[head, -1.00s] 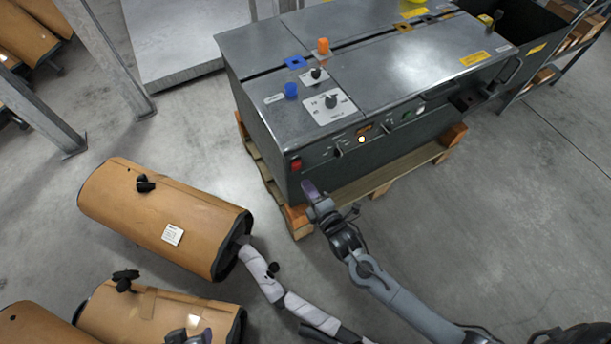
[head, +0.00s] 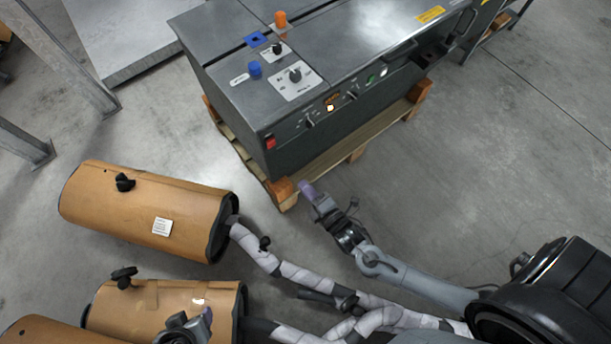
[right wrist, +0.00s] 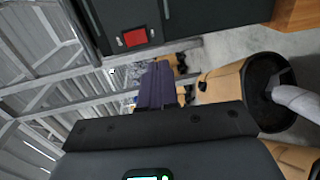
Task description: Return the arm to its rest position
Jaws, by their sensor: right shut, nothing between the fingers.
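My right gripper (head: 307,190) reaches up from the lower right in the head view. Its purple fingers are shut with nothing between them, and they appear over the floor near the pallet's front corner. In the right wrist view, the purple fingers (right wrist: 155,85) show pressed together below the machine's red switch. My left gripper (head: 206,315) shows only partly at the bottom of the head view, in front of a tan muffler (head: 160,302). Its fingers are too small and hidden to judge.
A grey machine (head: 335,60) with coloured knobs stands on a wooden pallet (head: 243,158). Another tan muffler (head: 140,208) with a wrapped pipe (head: 300,275) lies at left. A steel post (head: 60,55) stands at upper left. Grey floor (head: 510,150) is clear at right.

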